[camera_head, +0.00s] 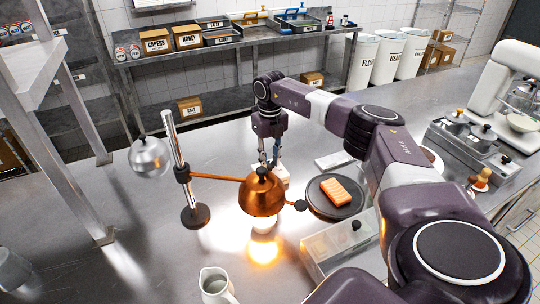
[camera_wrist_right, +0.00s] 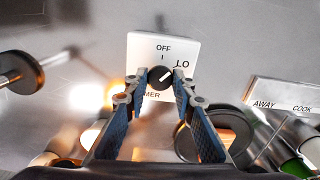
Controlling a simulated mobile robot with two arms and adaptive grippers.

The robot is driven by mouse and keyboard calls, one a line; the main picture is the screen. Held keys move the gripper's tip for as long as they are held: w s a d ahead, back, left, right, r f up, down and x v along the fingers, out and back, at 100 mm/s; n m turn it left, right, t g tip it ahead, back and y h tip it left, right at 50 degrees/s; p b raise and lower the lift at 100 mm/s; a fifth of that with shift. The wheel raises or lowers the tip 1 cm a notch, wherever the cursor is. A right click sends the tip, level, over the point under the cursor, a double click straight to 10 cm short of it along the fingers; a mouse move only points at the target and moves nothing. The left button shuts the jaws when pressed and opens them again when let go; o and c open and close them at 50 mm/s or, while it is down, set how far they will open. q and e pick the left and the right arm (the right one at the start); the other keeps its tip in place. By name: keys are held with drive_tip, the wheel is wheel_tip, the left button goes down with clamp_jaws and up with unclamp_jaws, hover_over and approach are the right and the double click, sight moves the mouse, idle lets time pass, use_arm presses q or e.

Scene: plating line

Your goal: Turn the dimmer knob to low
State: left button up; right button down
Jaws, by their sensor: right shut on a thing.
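The dimmer is a white box (camera_wrist_right: 137,52) marked OFF and LO, with a black knob (camera_wrist_right: 160,77) whose white pointer line slants up and right toward LO. In the head view the dimmer box (camera_head: 284,171) shows only in part, behind the copper lamp. My right gripper (camera_wrist_right: 161,82) points down over the box, its two blue fingers closed on either side of the knob. In the head view the right gripper (camera_head: 269,163) stands behind the lamp, its tips partly hidden. My left gripper is in neither view.
A lit copper lamp (camera_head: 262,197) hangs from a stand (camera_head: 195,214) just in front of the right gripper. A dark plate (camera_head: 318,208) with an orange fillet (camera_head: 336,190) lies to the right. A pitcher (camera_head: 213,287) stands in front. The counter at left is mostly clear.

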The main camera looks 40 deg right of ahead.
sight(270, 163)
drive_tip(key=m+p, duration=0.1)
drive_tip(key=m, duration=0.2)
drive_tip(key=shift+w+r, duration=0.1)
drive_tip(key=shift+m, duration=0.5)
drive_tip(key=c, duration=1.6)
unclamp_jaws()
wheel_tip(270, 163, up, 12)
